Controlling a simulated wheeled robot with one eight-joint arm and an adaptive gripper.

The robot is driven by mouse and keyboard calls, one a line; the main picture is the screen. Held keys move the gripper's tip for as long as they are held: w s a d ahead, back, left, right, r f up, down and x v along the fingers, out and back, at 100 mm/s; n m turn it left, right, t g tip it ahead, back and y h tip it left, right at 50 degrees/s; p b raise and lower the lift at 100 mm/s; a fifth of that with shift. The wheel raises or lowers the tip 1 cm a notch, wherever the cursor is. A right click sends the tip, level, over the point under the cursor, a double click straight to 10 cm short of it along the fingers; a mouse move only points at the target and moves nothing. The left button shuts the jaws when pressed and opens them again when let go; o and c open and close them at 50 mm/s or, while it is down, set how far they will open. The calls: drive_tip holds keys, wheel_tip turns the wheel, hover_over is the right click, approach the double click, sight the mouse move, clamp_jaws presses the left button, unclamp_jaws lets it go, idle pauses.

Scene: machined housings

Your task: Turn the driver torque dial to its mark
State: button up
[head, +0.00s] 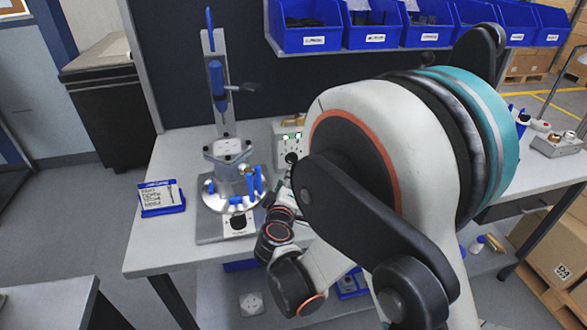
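A driver with a blue body (217,78) hangs upright on a metal column above a round metal fixture (228,185) on the bench. A pale control box (289,140) with small green lights stands behind the fixture, partly covered by my arm. A small black knob (291,158) shows at the box's lower front. Another black knob (238,222) sits on a white plate at the fixture's front. I cannot tell which is the torque dial, and no mark is readable. My wrist is just right of the fixture; my gripper's fingertips are too small and hidden to make out.
Blue-handled clamps (250,182) stand around the fixture's right side. A blue-framed card (162,197) stands at the bench's left. Blue bins (312,30) hang on a rail behind. The bench's front left (155,250) is clear. My large arm links hide the bench's middle.

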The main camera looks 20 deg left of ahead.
drive_tip(key=b+x, duration=0.2)
drive_tip(key=x, duration=0.8)
drive_tip(key=shift+w+b, duration=0.3)
drive_tip(key=shift+b, duration=0.05)
drive_tip(key=shift+c, duration=0.6)
clamp_jaws()
